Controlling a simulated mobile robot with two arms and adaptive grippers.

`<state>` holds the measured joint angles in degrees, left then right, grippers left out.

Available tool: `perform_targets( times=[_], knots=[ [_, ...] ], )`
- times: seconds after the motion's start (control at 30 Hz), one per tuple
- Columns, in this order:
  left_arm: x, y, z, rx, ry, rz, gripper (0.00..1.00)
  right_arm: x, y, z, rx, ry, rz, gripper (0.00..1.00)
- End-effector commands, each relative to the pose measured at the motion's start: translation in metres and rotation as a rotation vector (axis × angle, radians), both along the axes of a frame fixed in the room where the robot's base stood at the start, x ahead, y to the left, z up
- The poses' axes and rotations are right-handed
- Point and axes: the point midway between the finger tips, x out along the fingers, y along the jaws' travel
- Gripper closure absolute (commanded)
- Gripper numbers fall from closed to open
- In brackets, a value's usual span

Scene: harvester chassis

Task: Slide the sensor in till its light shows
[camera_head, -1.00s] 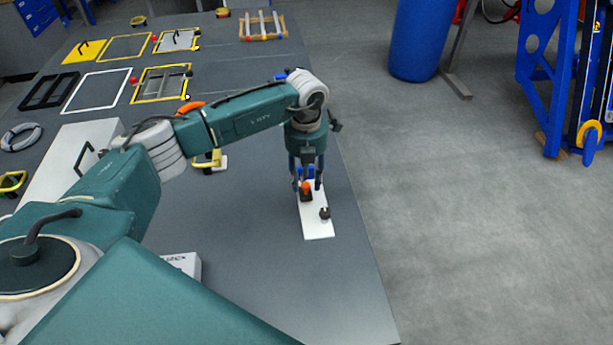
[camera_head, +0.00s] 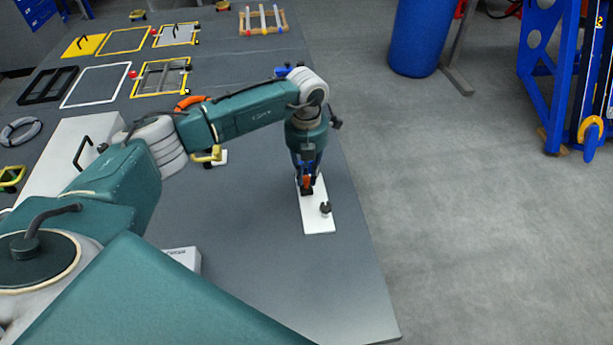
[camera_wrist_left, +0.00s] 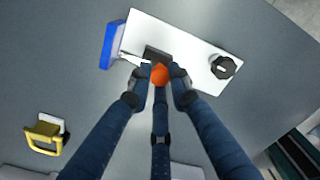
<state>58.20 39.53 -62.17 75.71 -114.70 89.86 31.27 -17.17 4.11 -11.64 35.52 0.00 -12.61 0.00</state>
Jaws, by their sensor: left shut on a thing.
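A white plate (camera_head: 320,220) lies on the grey table, with a dark block (camera_wrist_left: 157,54) and a black knob (camera_head: 325,208) on it. The knob also shows in the wrist view (camera_wrist_left: 223,67). My left gripper (camera_head: 307,178) points down over the plate's far end. Its fingers are shut on an orange-ended part, seemingly the sensor (camera_wrist_left: 159,75), right beside the dark block. A blue piece (camera_wrist_left: 113,44) with a thin pale link stands at the plate's left edge in the wrist view. The fingers hide most of the sensor. I see no lit light. My right gripper is not in view.
A yellow-handled item (camera_head: 210,155) and a white box (camera_head: 184,257) are on the table left of the plate. Frames and a rack (camera_head: 263,21) lie farther back. The table's right edge is close to the plate; its near part is clear.

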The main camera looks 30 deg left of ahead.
Motion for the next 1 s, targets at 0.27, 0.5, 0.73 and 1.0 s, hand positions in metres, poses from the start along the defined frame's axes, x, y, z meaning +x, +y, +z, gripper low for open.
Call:
perform_targets(
  times=[0.27,0.5,0.73,1.0],
  knots=[
    [0.001,0.001,0.001,0.001,-0.003,0.001,0.79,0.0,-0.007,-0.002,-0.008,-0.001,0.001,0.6],
    [0.001,0.001,0.001,0.001,-0.002,0.001,0.62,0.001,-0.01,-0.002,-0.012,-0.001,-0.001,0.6],
    [0.001,0.001,0.007,0.0,-0.002,0.001,0.62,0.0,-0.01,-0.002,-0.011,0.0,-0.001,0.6],
    [0.002,0.001,0.057,0.0,-0.007,0.001,0.62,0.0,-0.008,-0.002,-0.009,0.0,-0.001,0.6]
  ],
)
